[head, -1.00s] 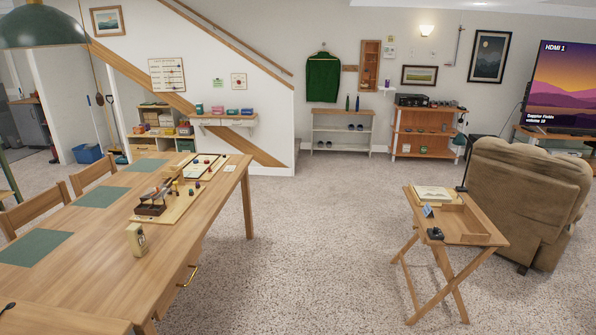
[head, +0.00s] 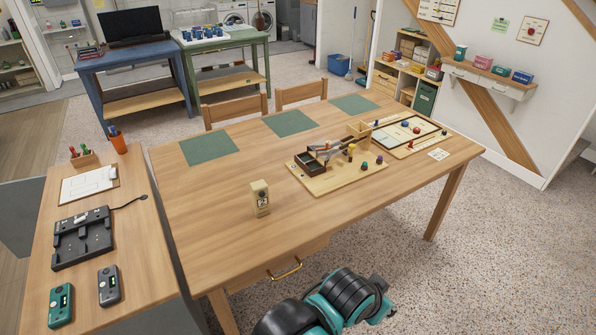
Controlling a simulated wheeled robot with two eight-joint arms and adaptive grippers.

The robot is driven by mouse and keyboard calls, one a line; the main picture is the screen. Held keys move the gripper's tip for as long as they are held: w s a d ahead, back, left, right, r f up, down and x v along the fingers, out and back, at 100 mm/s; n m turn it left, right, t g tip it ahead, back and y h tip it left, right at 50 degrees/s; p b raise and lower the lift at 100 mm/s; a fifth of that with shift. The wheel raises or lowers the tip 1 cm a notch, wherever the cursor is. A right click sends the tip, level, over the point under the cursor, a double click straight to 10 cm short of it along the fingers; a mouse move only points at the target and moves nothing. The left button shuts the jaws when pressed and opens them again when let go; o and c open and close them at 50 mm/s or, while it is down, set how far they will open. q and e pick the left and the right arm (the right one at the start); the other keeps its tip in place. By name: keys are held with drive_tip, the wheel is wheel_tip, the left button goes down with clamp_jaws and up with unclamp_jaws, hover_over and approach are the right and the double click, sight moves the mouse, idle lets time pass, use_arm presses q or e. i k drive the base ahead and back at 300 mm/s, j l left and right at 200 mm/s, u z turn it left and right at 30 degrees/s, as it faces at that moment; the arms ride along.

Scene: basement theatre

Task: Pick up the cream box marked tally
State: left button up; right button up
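A small upright cream box (head: 260,198) stands on the long wooden table (head: 210,240), left of the game boards and near the table's front side. It has a dark mark like a 2 on its front; I cannot read the word tally on it. Nothing touches it. A teal and black part of my own arm shows at the bottom edge, in front of the table and apart from the box. I make out no gripper fingers in the head view.
A wooden board with a dark tray (head: 310,164) lies right of the box, with a game board (head: 407,135) beyond. Green mats (head: 291,123) line the far side. A side desk (head: 140,262) with devices adjoins at left. Carpet is open at right.

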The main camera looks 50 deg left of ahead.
sight(261, 206)
drive_tip(key=i+u, duration=0.35)
drive_tip(key=i, duration=0.25)
drive_tip(key=i+l+u, duration=0.2)
drive_tip(key=i+u, duration=0.15)
drive_tip(key=i, duration=0.25)
drive_tip(key=i+j+u, duration=0.1)
drive_tip(key=i+u, duration=0.15)
drive_tip(key=u, duration=0.2)
drive_tip(key=i+u, duration=0.25)
drive_tip(key=u, duration=0.2)
drive_tip(key=i+u, duration=0.25)
drive_tip(key=u, duration=0.2)
drive_tip(key=i+l+u, duration=0.1)
drive_tip(key=i+u, duration=0.15)
drive_tip(key=u, duration=0.15)
